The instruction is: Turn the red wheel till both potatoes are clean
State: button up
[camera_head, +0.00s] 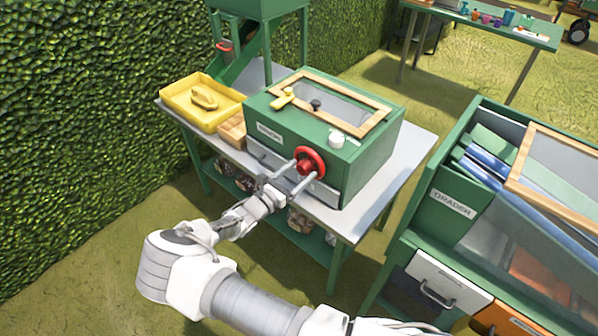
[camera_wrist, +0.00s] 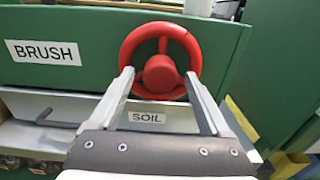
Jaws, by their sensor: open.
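The red wheel (camera_head: 311,154) is on the front face of a green box (camera_head: 357,157) with a wood-framed clear lid (camera_head: 345,98). In the wrist view, the red wheel (camera_wrist: 160,71) faces me, with a round hub and spokes. My gripper (camera_head: 304,168) is open in front of it. In the wrist view, the fingertips of my gripper (camera_wrist: 158,74) lie either side of the hub, overlapping the wheel's lower part; I cannot tell whether they touch it. No potato can be made out clearly; the lid's glare hides most of the inside.
A "BRUSH" label (camera_wrist: 43,52) is left of the wheel, and a drawer marked "SOIL" (camera_wrist: 147,117) is below. A yellow tray (camera_head: 192,118) stands left of the box on the grey table (camera_head: 405,160). A green grader (camera_head: 440,180) stands close on the right.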

grip_shut()
dwell(0.3)
